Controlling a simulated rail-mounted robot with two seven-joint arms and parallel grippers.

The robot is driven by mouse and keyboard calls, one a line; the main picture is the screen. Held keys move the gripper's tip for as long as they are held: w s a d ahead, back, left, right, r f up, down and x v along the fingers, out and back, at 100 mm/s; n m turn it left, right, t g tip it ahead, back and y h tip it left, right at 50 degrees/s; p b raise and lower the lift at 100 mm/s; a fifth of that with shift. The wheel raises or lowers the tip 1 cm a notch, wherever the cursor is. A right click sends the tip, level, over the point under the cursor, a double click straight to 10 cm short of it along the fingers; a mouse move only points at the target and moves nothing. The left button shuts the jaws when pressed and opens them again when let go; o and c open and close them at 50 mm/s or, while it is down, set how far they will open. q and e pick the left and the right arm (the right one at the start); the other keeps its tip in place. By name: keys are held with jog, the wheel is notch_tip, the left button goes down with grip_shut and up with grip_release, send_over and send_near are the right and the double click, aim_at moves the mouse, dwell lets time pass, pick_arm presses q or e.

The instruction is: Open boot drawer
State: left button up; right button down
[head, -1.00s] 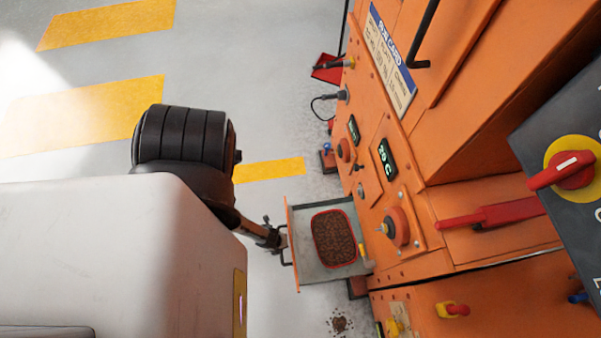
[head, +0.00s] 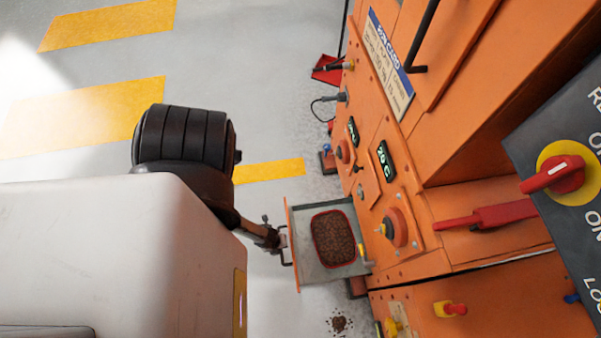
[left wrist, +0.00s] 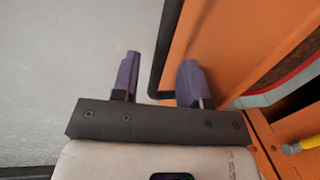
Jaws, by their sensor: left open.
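The boot drawer (head: 308,271) stands pulled out from the orange machine, with its orange front facing left in the head view. Inside it is a red-rimmed pan of brown grain (head: 333,238). A dark bar handle (head: 286,256) sits on the drawer front. My left gripper (head: 276,238) is at the drawer front beside the handle. In the left wrist view the purple fingers of my left gripper (left wrist: 158,82) are apart, with the dark handle (left wrist: 157,70) showing between them, close to the right finger. Whether they touch it is unclear. My right gripper is out of view.
The orange machine (head: 465,275) fills the right side, with knobs, displays and a red lever (head: 488,215). A dark panel with a red rotary switch (head: 553,175) is at far right. Spilled grain (head: 340,323) lies on the floor below the drawer. Floor left of the drawer is clear.

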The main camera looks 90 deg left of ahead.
pick_arm(q)
notch_tip(320, 180, up, 12)
jog(key=s+p, duration=0.2)
jog(key=p, duration=0.6)
jog(key=shift+s, duration=0.15)
jog(key=shift+d, duration=0.1)
